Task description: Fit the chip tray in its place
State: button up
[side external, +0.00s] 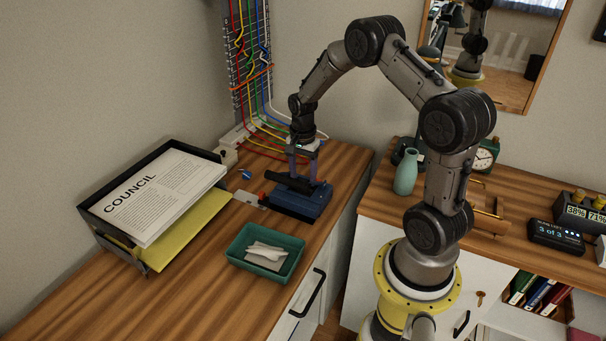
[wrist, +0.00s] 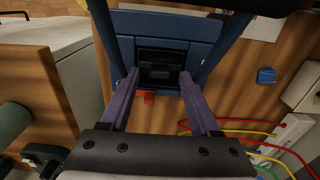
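A blue desk device with a black upper part (side external: 290,183) stands on the wooden desk, close to its front edge. In the wrist view its blue body (wrist: 165,25) surrounds a dark black part (wrist: 160,67). I cannot tell which piece is the chip tray. My gripper (side external: 303,177) points down onto the device. In the wrist view its two purple fingers (wrist: 158,77) stand apart, one on each side of the black part. Whether they touch or grip it is unclear. The fingertips partly hide the device.
A green tray (side external: 242,256) with white pieces is in front. A paper rack (side external: 140,263) stands left. Cables (side external: 262,135) run behind.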

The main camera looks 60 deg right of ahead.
jog(key=shift+r, duration=0.15)
notch_tip(320, 180, up, 14)
jog(key=shift+f, duration=0.2)
dwell(0.5)
jog(key=s+a+r+n+t, duration=0.4)
jog(key=a+r+n, duration=0.1)
jog(key=a+r, duration=0.9)
jog(key=s+a+r+n+t, duration=0.2)
jog(key=s+a+n, duration=0.35)
jog(key=s, duration=0.45)
jog(key=s+f+n, duration=0.5)
jog(key=n, duration=0.2)
jog(key=shift+s+a, duration=0.3)
jog(key=shift+a, duration=0.15)
